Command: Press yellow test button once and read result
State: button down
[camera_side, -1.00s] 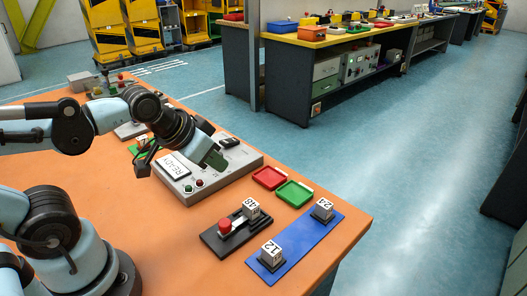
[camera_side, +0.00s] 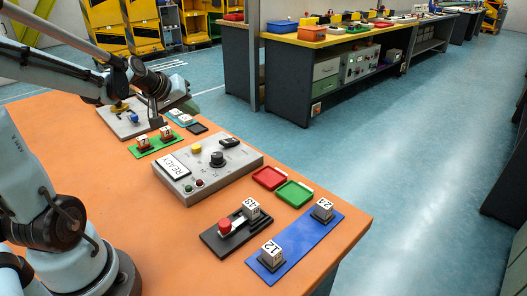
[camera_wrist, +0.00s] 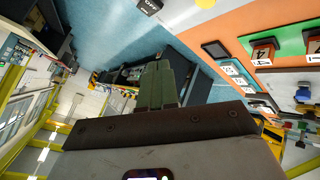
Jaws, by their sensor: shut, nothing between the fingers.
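The grey test box (camera_side: 225,176) stands on the orange table, with its yellow button (camera_side: 196,149) uncovered. Its white display (camera_side: 174,166) reads READY. My gripper (camera_side: 190,106) is beyond the box, above the far part of the table, well apart from the button. In the wrist view, its green fingers (camera_wrist: 165,85) are together with nothing between them.
A green tray (camera_side: 155,145) with brown-based blocks lies beyond the box, near a plate with a blue knob (camera_side: 133,117). Red (camera_side: 269,178) and green (camera_side: 294,194) trays, a black red-knobbed slide (camera_side: 236,229) and a blue plate (camera_side: 295,243) lie on the near side.

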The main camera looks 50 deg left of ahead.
aim_at(193, 148)
jog(key=shift+a+f+n, duration=0.1)
jog(key=shift+a+n, duration=0.3)
jog(key=shift+a, duration=0.55)
jog(key=shift+f, duration=4.4)
jog(key=shift+f, duration=0.1)
jog(key=shift+f, duration=0.3)
jog(key=shift+f, duration=0.5)
jog(key=shift+r, duration=0.95)
